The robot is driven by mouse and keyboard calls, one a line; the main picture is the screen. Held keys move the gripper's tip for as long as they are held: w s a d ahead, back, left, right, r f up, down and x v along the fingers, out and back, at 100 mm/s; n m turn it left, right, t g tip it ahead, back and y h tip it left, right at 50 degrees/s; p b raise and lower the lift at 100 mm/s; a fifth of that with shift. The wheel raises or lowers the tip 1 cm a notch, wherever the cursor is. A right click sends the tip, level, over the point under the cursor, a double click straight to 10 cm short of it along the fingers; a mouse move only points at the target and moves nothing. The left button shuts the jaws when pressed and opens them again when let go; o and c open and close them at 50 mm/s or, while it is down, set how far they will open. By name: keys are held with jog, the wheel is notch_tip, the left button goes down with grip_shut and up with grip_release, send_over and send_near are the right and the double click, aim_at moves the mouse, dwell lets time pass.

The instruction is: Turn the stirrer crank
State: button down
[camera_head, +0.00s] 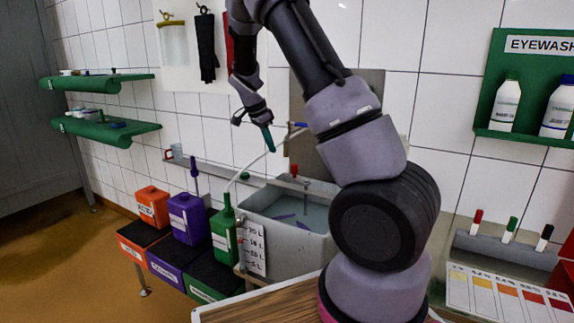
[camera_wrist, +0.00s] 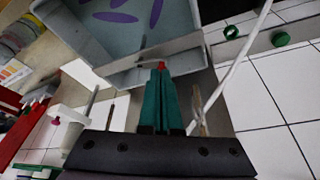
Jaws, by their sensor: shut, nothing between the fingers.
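The stirrer crank has a red knob (camera_head: 294,170) and a thin rod that goes down into the water of a grey tank (camera_head: 285,258). Purple shapes show in the water. My gripper (camera_head: 269,145), with teal fingers, is above and a little left of the red knob in the head view. In the wrist view its fingers (camera_wrist: 160,70) are together and empty, and the red knob (camera_wrist: 161,64) shows just past their tips. I cannot tell whether they touch it. The tank (camera_wrist: 150,70) fills the top of that view.
A blue-handled tap (camera_head: 299,124) is close to my gripper's right. Purple (camera_head: 187,220) and orange (camera_head: 152,206) canisters stand left. A green eyewash shelf (camera_head: 487,112) is at right.

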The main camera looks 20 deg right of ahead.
jog(key=w+d+f+n, duration=0.1)
jog(key=w+d+f, duration=0.1)
jog(key=d+f, duration=0.4)
jog(key=shift+x, duration=1.65)
jog(key=shift+s+a, duration=0.1)
jog(key=shift+s, duration=0.05)
jog(key=shift+w+d+m, duration=0.3)
jog(key=shift+w+m, duration=0.1)
jog(key=shift+m, duration=0.4)
jog(key=shift+w+d+f+m+g, duration=0.1)
jog(key=shift+w+d+m+g, duration=0.45)
jog(key=shift+m, duration=0.55)
jog(key=shift+w+d+m+g, duration=0.25)
jog(key=shift+d+m+g, duration=0.05)
jog(key=shift+d+m, duration=0.3)
jog(key=shift+w+d+m+g, duration=0.25)
jog(key=shift+d+m, duration=0.3)
jog(key=shift+m, duration=0.15)
